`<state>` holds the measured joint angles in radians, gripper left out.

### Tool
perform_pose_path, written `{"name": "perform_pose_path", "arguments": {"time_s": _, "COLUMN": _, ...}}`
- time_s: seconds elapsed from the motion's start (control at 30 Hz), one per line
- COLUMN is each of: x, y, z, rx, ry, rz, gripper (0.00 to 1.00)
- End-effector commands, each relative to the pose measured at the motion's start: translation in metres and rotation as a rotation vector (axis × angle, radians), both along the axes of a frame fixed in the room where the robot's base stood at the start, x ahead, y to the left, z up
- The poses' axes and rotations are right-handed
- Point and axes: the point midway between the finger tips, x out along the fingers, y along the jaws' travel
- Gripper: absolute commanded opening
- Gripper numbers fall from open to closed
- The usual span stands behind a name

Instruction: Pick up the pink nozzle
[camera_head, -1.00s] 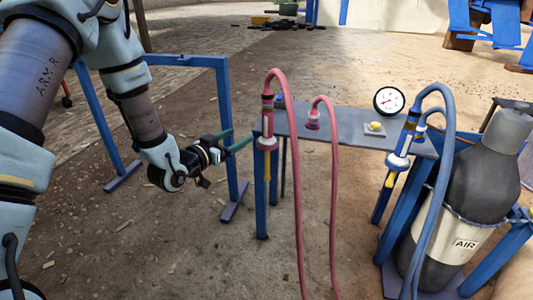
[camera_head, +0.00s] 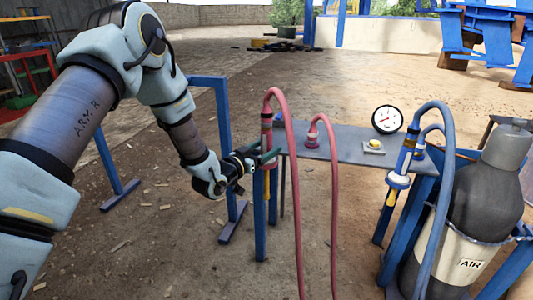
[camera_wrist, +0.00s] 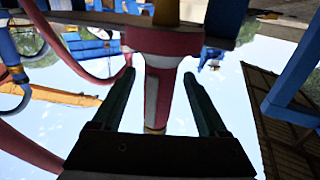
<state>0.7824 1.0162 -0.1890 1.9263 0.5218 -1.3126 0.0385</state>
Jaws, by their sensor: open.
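The pink nozzle (camera_head: 266,137) hangs upright at the left end of the grey bench, with a pink hose rising from its top and a yellow tip below. My gripper (camera_head: 268,157) is at the nozzle's body, coming from the left. In the wrist view the nozzle's red and grey body (camera_wrist: 165,50) stands between my two open dark green fingers (camera_wrist: 159,78), one on each side. A gap shows beside each finger, so I see no firm hold. In the head view my fingers partly cover the nozzle's lower body.
A blue frame (camera_head: 222,120) stands behind my arm.

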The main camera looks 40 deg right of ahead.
Motion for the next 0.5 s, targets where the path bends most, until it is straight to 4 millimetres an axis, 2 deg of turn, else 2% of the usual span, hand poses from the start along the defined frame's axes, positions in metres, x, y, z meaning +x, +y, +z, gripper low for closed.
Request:
{"name": "perform_pose_path", "arguments": {"time_s": 0.27, "x": 0.0005, "y": -0.0048, "z": -0.0001, "rx": 0.001, "ry": 0.001, "rz": 0.0, "gripper": 0.77}}
{"name": "perform_pose_path", "arguments": {"time_s": 0.5, "x": 0.0006, "y": -0.0045, "z": -0.0001, "rx": 0.0, "ry": 0.001, "rz": 0.0, "gripper": 0.52}}
